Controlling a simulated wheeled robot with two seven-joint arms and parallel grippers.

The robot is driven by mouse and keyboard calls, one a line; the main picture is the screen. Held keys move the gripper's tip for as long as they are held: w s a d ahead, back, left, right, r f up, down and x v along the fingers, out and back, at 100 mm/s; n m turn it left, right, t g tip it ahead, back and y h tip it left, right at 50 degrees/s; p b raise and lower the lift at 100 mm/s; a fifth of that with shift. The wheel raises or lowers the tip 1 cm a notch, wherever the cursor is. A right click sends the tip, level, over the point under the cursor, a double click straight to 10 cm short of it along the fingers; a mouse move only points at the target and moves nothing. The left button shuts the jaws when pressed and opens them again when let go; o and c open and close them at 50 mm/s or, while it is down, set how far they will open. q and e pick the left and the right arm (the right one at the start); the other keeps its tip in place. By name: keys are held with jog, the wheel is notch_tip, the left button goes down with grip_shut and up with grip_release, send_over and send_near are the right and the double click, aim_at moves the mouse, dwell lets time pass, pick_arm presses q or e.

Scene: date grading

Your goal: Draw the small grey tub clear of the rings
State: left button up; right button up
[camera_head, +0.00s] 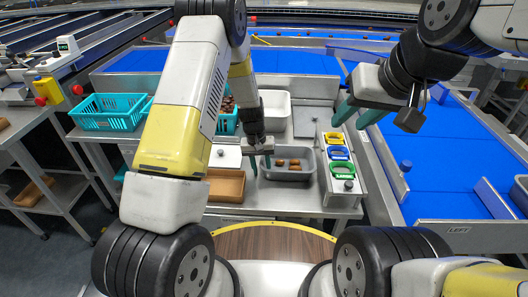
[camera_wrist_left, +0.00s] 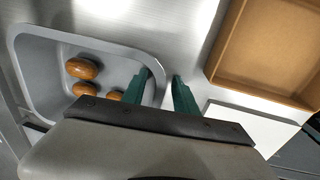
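The small grey tub (camera_head: 290,173) stands on the metal table with several brown dates in it; its near-side wall and dates also show in the left wrist view (camera_wrist_left: 38,75). My left gripper (camera_head: 261,164) is at the tub's left wall. In the left wrist view its green fingers (camera_wrist_left: 162,88) are apart, one inside the tub and one outside, with the rim between them. Yellow (camera_head: 334,138), blue (camera_head: 339,153) and green (camera_head: 343,170) rings sit in a row on a pale stand just right of the tub. My right gripper (camera_head: 358,112) is open and empty, above the rings' far end.
A brown tray (camera_head: 225,185) lies left of the tub, with a white panel beside it. A white bin (camera_head: 276,106) stands behind, and a teal basket (camera_head: 108,113) is at the left. A blue conveyor (camera_head: 440,165) runs along the right.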

pick_arm(q)
jog(key=shift+a+r, duration=0.15)
jog(key=shift+r, duration=1.15)
jog(key=shift+a+r, duration=0.2)
jog(key=shift+r, duration=1.05)
jog(key=shift+a+r, duration=0.15)
jog(key=shift+r, duration=1.15)
jog(key=shift+r, duration=0.1)
jog(key=s+a+r+t, duration=0.1)
jog(key=s+a+r, duration=0.15)
jog(key=r, duration=0.45)
jog(key=s+a+r+t+h, duration=0.1)
jog(key=s+r, duration=0.2)
jog(key=r, duration=0.4)
jog(key=s+a+r+t, duration=0.1)
jog(key=s+r, duration=0.2)
jog(key=r, duration=0.5)
jog(key=s+a+r+t, duration=0.1)
jog(key=s+r, duration=0.3)
jog(key=s, duration=0.4)
jog(key=s+a+r+t, duration=0.2)
jog(key=s+a+r, duration=0.1)
jog(key=s, duration=0.5)
jog(key=shift+s+a+r, duration=0.15)
jog(key=shift+s+r, duration=0.15)
jog(key=shift+r, duration=0.15)
